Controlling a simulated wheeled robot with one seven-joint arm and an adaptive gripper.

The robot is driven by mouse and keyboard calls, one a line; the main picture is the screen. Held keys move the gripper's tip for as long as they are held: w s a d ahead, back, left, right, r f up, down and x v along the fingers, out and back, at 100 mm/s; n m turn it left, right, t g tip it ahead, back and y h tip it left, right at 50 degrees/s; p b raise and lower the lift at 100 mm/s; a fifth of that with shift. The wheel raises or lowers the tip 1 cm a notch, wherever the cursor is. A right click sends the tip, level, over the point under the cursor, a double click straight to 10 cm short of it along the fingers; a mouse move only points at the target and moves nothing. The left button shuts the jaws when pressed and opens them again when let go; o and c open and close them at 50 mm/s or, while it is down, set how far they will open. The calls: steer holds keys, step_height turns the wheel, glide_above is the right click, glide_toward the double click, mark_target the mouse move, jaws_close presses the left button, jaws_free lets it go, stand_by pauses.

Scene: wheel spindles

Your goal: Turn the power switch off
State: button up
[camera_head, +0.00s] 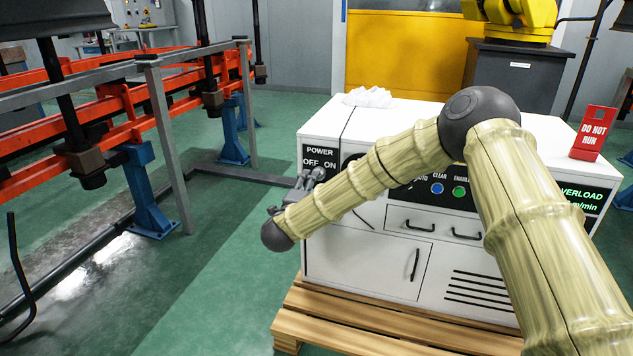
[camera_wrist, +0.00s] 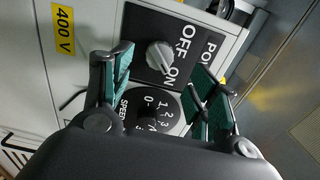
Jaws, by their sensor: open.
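The power switch (camera_wrist: 160,56) is a light grey rotary knob on a black plate marked POWER, OFF and ON. In the wrist view it lies between and beyond my fingertips, its ridge slanting with the lower end towards ON. My gripper (camera_wrist: 163,65) is open, with green pads on both sides of the knob's line of sight. I see no clear contact with it. In the head view my gripper (camera_head: 305,181) is just in front of the plate.
A numbered SPEED dial (camera_wrist: 152,112) sits beside the switch, close to my fingers. The white cabinet (camera_head: 365,262) stands on a wooden pallet (camera_head: 350,325) and has CLEAR and ENABLE buttons. A red DO NOT RUN sign (camera_head: 594,133) stands on top. Orange rails are at left.

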steer(key=b+x, duration=0.1)
steer(key=x, duration=0.5)
steer(key=shift+w, duration=0.1)
steer(key=c, duration=1.1)
